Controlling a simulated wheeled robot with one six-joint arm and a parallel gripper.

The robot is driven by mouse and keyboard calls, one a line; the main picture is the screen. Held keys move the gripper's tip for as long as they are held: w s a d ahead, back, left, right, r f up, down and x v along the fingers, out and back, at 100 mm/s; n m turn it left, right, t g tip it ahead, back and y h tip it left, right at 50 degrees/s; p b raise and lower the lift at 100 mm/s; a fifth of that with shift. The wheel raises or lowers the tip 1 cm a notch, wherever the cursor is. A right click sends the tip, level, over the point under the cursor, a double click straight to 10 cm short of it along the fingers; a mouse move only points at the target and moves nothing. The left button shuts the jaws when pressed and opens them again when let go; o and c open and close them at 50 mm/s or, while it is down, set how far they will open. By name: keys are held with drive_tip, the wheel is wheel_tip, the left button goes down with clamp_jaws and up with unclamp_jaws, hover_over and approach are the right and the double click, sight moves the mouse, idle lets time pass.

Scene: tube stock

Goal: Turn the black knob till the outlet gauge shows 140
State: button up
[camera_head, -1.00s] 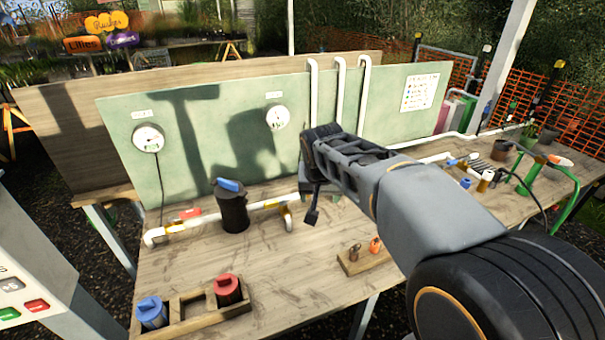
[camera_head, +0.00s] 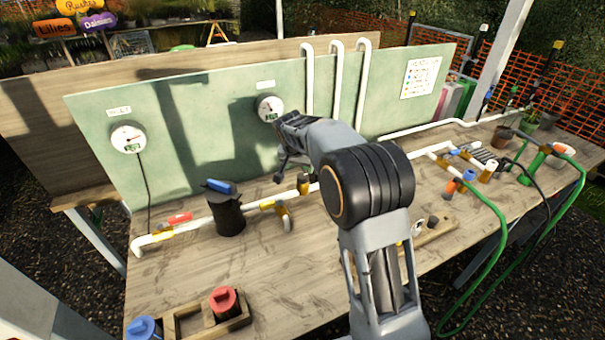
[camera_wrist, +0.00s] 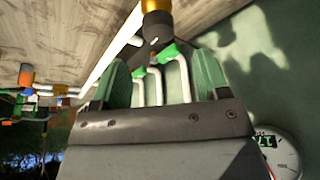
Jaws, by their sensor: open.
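The outlet gauge (camera_head: 270,108) is the right one of two round gauges on the green panel. It also shows in the wrist view (camera_wrist: 278,150), upside down and partly cut off, so I cannot read it surely. My gripper (camera_head: 293,172) is below this gauge, close to the pipe. In the wrist view my gripper (camera_wrist: 157,68) is open, its two fingers apart with nothing between them. I see no contact.
The inlet gauge (camera_head: 128,138) is on the panel's left. A black canister with a blue top (camera_head: 228,212) stands on the wooden bench left of my gripper. A white pipe (camera_head: 195,222) runs along the bench. A wooden rack (camera_head: 240,318) with a red-topped cartridge is at the front.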

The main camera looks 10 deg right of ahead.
sight(303, 176)
drive_tip(key=shift+p+x, duration=0.45)
drive_tip(key=shift+x, duration=3)
drive_tip(key=shift+d, duration=0.1)
drive_tip(key=shift+c, duration=0.2)
drive_tip(key=c, duration=0.9)
drive_tip(key=shift+o, duration=0.2)
drive_tip(key=n+y, duration=0.1)
drive_tip(key=n, duration=0.2)
drive_tip(key=shift+d+n+t+b, duration=0.1)
drive_tip(key=shift+n+t+b, duration=0.2)
drive_tip(key=shift+n+t, duration=0.1)
drive_tip(key=shift+n+y+b, duration=0.4)
drive_tip(key=shift+n+y, duration=0.5)
drive_tip(key=shift+n, duration=0.9)
